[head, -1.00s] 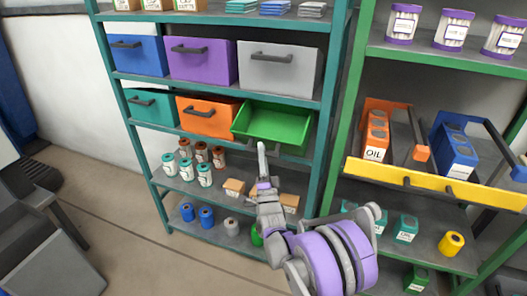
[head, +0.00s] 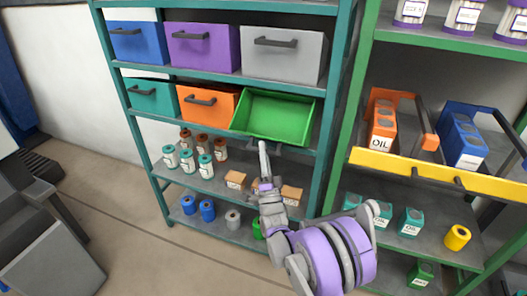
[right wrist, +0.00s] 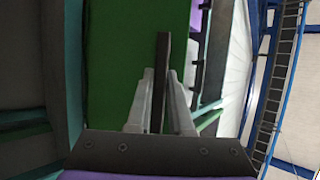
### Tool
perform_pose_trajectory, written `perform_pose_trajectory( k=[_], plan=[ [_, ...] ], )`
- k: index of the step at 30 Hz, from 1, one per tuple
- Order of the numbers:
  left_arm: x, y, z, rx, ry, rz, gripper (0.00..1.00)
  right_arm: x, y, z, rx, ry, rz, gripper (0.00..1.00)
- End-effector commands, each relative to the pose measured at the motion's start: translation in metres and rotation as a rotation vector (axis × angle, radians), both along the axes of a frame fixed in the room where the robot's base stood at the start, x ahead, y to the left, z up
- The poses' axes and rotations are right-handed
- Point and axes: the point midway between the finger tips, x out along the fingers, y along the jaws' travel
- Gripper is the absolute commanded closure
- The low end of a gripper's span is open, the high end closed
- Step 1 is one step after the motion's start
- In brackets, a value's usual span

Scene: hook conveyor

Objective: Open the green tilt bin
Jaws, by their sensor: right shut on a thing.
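The green tilt bin (head: 280,115) is in the middle row of the left rack, at its right end. It is tipped forward, its open top and empty inside facing me. My right gripper (head: 264,147) is at the bin's lower front edge. In the right wrist view its two fingers are shut on the bin's dark handle (right wrist: 164,75), with the green front (right wrist: 112,65) behind it. In the head view the handle is mostly hidden by the gripper. My left gripper is not in view.
An orange bin (head: 207,108) sits beside the green one, with a grey bin (head: 283,55) above; both are closed. Bottles (head: 187,160) and small boxes (head: 235,180) stand on the shelf below. A green rack post (head: 347,110) is close on the right.

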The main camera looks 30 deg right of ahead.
Motion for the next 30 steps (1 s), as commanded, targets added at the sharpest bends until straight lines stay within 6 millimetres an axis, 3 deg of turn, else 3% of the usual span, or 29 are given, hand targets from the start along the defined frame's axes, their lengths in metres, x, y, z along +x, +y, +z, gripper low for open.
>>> perform_pose_trajectory(
  k=[1,5,6,17,30],
  plan=[
    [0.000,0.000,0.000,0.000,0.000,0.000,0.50,0.000,0.000,0.000,0.001,0.001,0.000,0.77],
    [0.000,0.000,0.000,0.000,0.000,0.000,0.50,0.000,0.000,0.000,0.001,0.001,0.000,0.54],
    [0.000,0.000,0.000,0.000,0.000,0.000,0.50,0.000,0.000,0.000,0.001,0.001,0.000,0.53],
    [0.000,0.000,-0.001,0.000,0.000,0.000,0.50,-0.007,0.002,-0.008,0.001,0.001,0.000,0.53],
    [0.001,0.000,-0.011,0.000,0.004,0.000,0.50,-0.064,0.022,-0.063,0.001,0.001,0.000,0.53]
  ],
)
